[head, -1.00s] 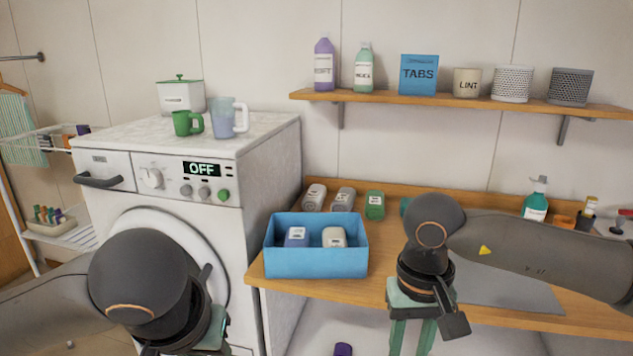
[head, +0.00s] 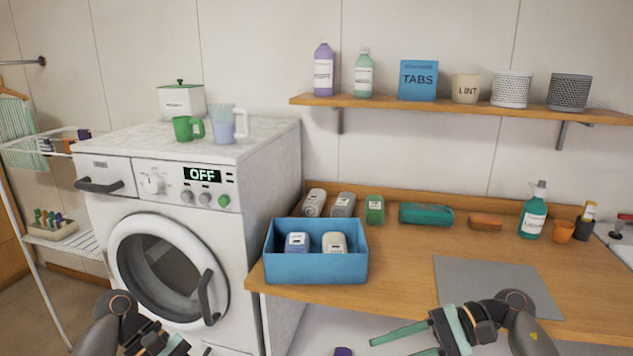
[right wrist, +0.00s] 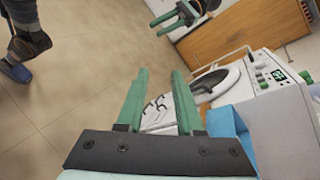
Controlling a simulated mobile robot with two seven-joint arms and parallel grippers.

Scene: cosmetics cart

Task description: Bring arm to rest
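My right gripper (head: 392,347) is low in front of the wooden counter (head: 400,294). Its green fingers are apart and empty; they also show empty in the right wrist view (right wrist: 160,74). My left gripper (head: 162,343) is at the bottom edge of the head view, in front of the washing machine (head: 255,190), and partly cut off. In the right wrist view the left gripper (right wrist: 167,21) shows two green fingers apart with nothing between them. Neither gripper touches any object.
A blue bin (head: 315,268) with two containers stands at the counter's front left. Several containers, a green bottle (head: 533,215) and an orange cup (head: 563,231) line the back. A grey mat (head: 495,285) lies bare. A shelf (head: 450,103) hangs above; a drying rack (head: 75,240) stands left.

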